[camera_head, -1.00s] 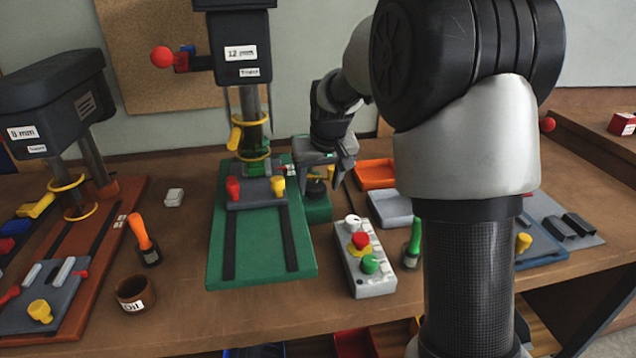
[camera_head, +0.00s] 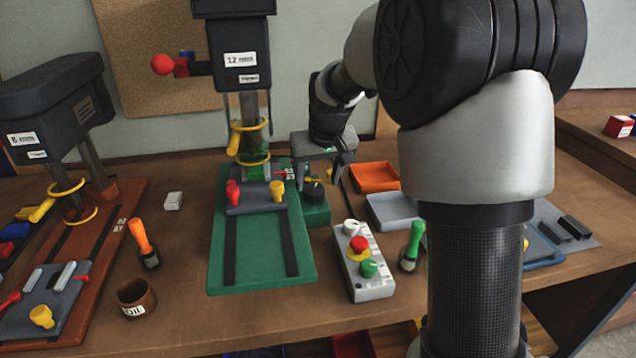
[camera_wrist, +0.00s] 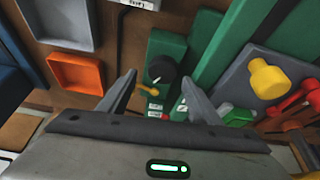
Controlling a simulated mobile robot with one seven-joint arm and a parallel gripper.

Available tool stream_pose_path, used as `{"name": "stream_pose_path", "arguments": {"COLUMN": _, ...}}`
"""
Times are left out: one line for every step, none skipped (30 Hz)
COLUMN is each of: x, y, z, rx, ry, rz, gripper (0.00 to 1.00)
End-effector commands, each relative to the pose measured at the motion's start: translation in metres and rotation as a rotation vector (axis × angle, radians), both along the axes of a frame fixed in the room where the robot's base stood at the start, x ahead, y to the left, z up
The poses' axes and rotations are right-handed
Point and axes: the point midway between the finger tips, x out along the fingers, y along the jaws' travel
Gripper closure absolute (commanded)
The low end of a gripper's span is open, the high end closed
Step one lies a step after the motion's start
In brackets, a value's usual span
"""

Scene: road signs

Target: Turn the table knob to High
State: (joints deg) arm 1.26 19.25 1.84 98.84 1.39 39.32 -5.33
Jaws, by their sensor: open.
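The table knob (camera_head: 314,191) is a small black round knob on a green box (camera_head: 317,213) at the right side of the green drill press base. In the wrist view the black knob (camera_wrist: 160,69) has a light pointer mark, with small white labels (camera_wrist: 155,111) near it, too small to read. My gripper (camera_head: 323,172) is open above the knob. In the wrist view its two fingers (camera_wrist: 158,82) are apart, one to each side of the knob, and I see no contact.
A grey control box with buttons (camera_head: 364,262) is in front, beside a green-handled tool (camera_head: 413,245). Orange (camera_head: 375,177) and grey (camera_head: 391,211) trays lie to the right. Bare table shows near the front.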

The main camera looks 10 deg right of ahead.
Motion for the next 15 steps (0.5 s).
{"name": "stream_pose_path", "arguments": {"x": -0.002, "y": 0.004, "z": 0.006, "rx": 0.004, "ry": 0.001, "rz": 0.005, "gripper": 0.37}}
{"name": "stream_pose_path", "arguments": {"x": -0.003, "y": 0.003, "z": 0.008, "rx": 0.004, "ry": 0.002, "rz": 0.005, "gripper": 0.37}}
{"name": "stream_pose_path", "arguments": {"x": -0.004, "y": 0.003, "z": 0.010, "rx": 0.004, "ry": 0.003, "rz": 0.004, "gripper": 0.37}}
{"name": "stream_pose_path", "arguments": {"x": -0.005, "y": 0.002, "z": 0.012, "rx": 0.003, "ry": 0.004, "rz": 0.004, "gripper": 0.37}}
{"name": "stream_pose_path", "arguments": {"x": -0.006, "y": 0.002, "z": 0.013, "rx": 0.003, "ry": 0.005, "rz": 0.004, "gripper": 0.37}}
{"name": "stream_pose_path", "arguments": {"x": -0.008, "y": 0.001, "z": 0.015, "rx": 0.003, "ry": 0.006, "rz": 0.004, "gripper": 0.37}}
{"name": "stream_pose_path", "arguments": {"x": -0.009, "y": 0.001, "z": 0.017, "rx": 0.004, "ry": 0.007, "rz": 0.003, "gripper": 0.37}}
{"name": "stream_pose_path", "arguments": {"x": -0.010, "y": 0.000, "z": 0.018, "rx": 0.004, "ry": 0.008, "rz": 0.003, "gripper": 0.37}}
{"name": "stream_pose_path", "arguments": {"x": -0.011, "y": 0.000, "z": 0.021, "rx": 0.003, "ry": 0.009, "rz": 0.003, "gripper": 0.37}}
{"name": "stream_pose_path", "arguments": {"x": -0.012, "y": -0.001, "z": 0.023, "rx": 0.003, "ry": 0.009, "rz": 0.002, "gripper": 0.37}}
{"name": "stream_pose_path", "arguments": {"x": -0.012, "y": -0.001, "z": 0.024, "rx": 0.003, "ry": 0.009, "rz": 0.002, "gripper": 0.37}}
{"name": "stream_pose_path", "arguments": {"x": -0.013, "y": -0.002, "z": 0.027, "rx": 0.003, "ry": 0.009, "rz": 0.002, "gripper": 0.37}}
{"name": "stream_pose_path", "arguments": {"x": -0.014, "y": -0.002, "z": 0.029, "rx": 0.002, "ry": 0.010, "rz": 0.000, "gripper": 0.37}}
{"name": "stream_pose_path", "arguments": {"x": -0.015, "y": -0.003, "z": 0.030, "rx": 0.002, "ry": 0.010, "rz": 0.000, "gripper": 0.37}}
{"name": "stream_pose_path", "arguments": {"x": -0.016, "y": -0.004, "z": 0.033, "rx": 0.003, "ry": 0.010, "rz": -0.001, "gripper": 0.37}}
